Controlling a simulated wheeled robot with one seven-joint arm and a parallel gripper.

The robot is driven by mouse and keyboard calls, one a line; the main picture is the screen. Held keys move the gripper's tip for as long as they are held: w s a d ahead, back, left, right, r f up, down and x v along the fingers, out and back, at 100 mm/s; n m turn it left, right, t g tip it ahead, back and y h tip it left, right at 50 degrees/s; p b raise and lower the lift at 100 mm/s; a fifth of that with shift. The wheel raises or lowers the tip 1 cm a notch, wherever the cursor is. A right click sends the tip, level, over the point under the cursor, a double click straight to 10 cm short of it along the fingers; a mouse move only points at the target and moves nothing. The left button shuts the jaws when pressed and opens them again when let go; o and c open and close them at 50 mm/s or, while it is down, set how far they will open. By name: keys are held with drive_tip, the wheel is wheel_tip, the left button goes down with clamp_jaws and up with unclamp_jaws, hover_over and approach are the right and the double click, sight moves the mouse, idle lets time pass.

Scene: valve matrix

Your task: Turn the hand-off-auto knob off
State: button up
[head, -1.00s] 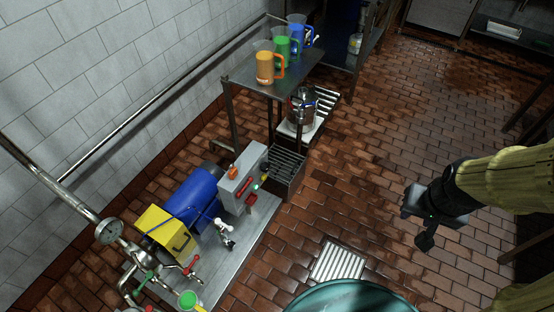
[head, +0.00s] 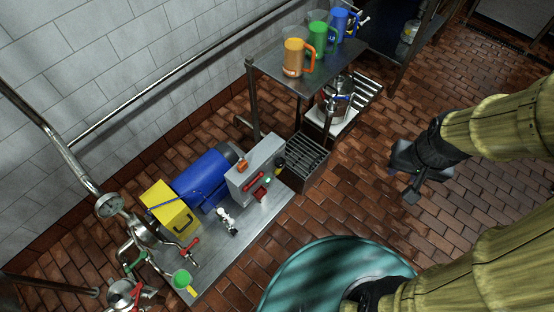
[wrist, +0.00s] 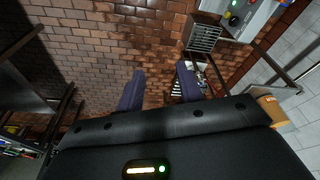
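A grey control box (head: 258,168) stands at the right end of the pump skid in the head view. Which part is the hand-off-auto knob I cannot tell for sure. The box also shows at the wrist view's upper right (wrist: 252,20), partly cut off. My gripper (head: 411,197) is well to the right of the box, above the floor. In the wrist view its two fingers (wrist: 160,70) are apart with nothing between them.
A blue motor (head: 203,178) and a yellow cover (head: 170,210) sit left of the box. A teal round surface (head: 335,275) is in front.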

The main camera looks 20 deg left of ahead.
drive_tip(key=shift+w, duration=0.25)
drive_tip(key=shift+s, duration=0.1)
drive_tip(key=o, duration=0.6)
drive_tip(key=shift+f+b, duration=0.35)
drive_tip(key=shift+f, duration=0.05)
drive_tip(key=w+a+f+n+t+y+b, duration=0.15)
drive_tip(key=w+f+n+b, duration=0.4)
drive_tip(key=f+b, duration=0.65)
drive_tip(key=w+a+f+n+t+y+b, duration=0.1)
drive_tip(key=w+a+f+n+t+b, duration=0.15)
drive_tip(key=w+f+n+b, duration=0.85)
drive_tip(key=s+a+f+n+y+b, duration=0.1)
drive_tip(key=a+f+y+b, duration=0.3)
drive_tip(key=f+b, duration=0.3)
drive_tip(key=s+a+f+n+y+b, duration=0.1)
drive_tip(key=a+f+n+y+b, duration=0.1)
drive_tip(key=a+f+y+b, duration=0.2)
drive_tip(key=s+a+f+n+y+b, duration=0.1)
drive_tip(key=a+f+y+b, duration=0.4)
drive_tip(key=f+b, duration=0.6)
wheel_tip(320, 180, down, 5)
drive_tip(key=shift+s+r+y, duration=0.15)
drive_tip(key=shift+y, duration=0.4)
